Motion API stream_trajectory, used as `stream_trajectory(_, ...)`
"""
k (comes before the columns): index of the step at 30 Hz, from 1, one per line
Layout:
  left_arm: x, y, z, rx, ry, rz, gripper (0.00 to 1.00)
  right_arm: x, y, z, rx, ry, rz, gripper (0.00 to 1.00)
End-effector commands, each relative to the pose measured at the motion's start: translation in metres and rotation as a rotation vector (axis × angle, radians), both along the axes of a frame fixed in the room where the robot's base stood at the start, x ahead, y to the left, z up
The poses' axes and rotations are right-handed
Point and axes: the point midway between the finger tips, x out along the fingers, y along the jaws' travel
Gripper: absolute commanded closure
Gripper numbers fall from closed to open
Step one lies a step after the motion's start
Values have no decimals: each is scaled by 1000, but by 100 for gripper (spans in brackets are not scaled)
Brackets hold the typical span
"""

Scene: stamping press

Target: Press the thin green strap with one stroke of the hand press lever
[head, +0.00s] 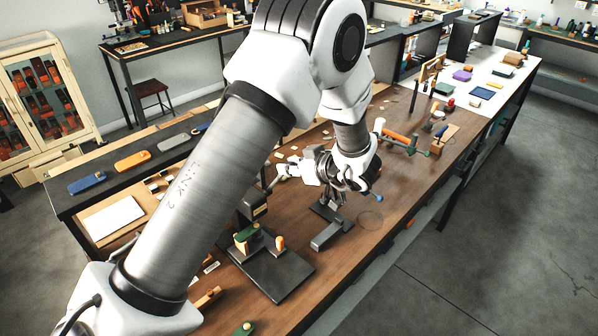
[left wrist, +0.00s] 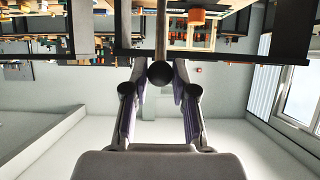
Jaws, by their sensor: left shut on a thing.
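My left arm crosses the head view, and my left gripper (head: 277,180) is small there, past the white wrist. In the left wrist view its two fingers (left wrist: 160,88) are shut around a dark ball knob (left wrist: 160,74). A straight lever rod (left wrist: 161,32) runs from the knob to the top of that picture. The dark press post (head: 257,211) stands beside the gripper, partly behind my forearm. A green piece (head: 246,233) lies at the post's foot; I cannot tell whether it is the thin strap. My right gripper is not in view.
A dark plate (head: 268,272) with an orange peg (head: 280,243) lies in front of the post. A grey block (head: 326,236) and a blue knob (head: 376,197) are to the right. Loose parts lie behind.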

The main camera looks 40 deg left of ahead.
Motion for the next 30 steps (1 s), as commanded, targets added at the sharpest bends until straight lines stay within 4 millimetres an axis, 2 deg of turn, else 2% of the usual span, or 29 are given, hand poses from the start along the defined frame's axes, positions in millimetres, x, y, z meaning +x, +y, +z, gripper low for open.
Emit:
stream_trajectory(9, 1, 4, 2, 2, -2, 1, 96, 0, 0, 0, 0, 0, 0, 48)
stream_trajectory(19, 4, 41, 19, 2, -4, 2, 96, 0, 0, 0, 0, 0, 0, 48)
stream_trajectory(30, 4, 43, 20, 2, 0, 0, 97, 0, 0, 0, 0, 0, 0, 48)
